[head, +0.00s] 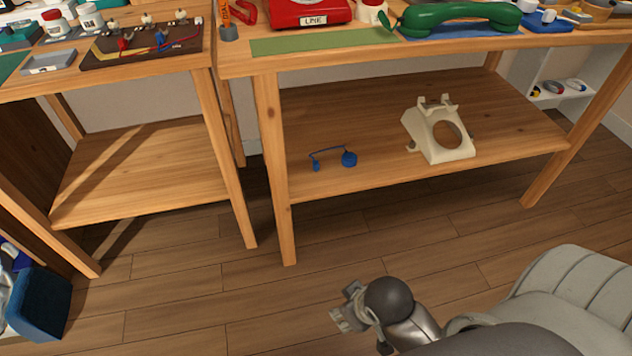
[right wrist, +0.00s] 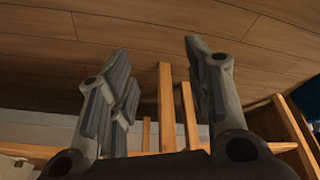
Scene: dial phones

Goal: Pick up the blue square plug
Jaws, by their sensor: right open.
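A blue cord with a blue piece at each end lies on the lower shelf (head: 385,172) of the right-hand table in the head view. Its left end is a small blue plug (head: 316,165), too small to tell if it is square. Its right end is a larger, rounded blue piece (head: 349,159). My right gripper (head: 346,309) is over the floor in front of the shelf, well apart from the cord. In the right wrist view its two fingers (right wrist: 158,75) are spread with nothing between them. My left gripper is not in view.
A cream dial phone (head: 440,130) stands on the same shelf, right of the cord. Wooden table legs (head: 273,170) and the tabletop (head: 430,52) frame the shelf. A green handset (head: 460,15) and a red phone (head: 308,10) are on top.

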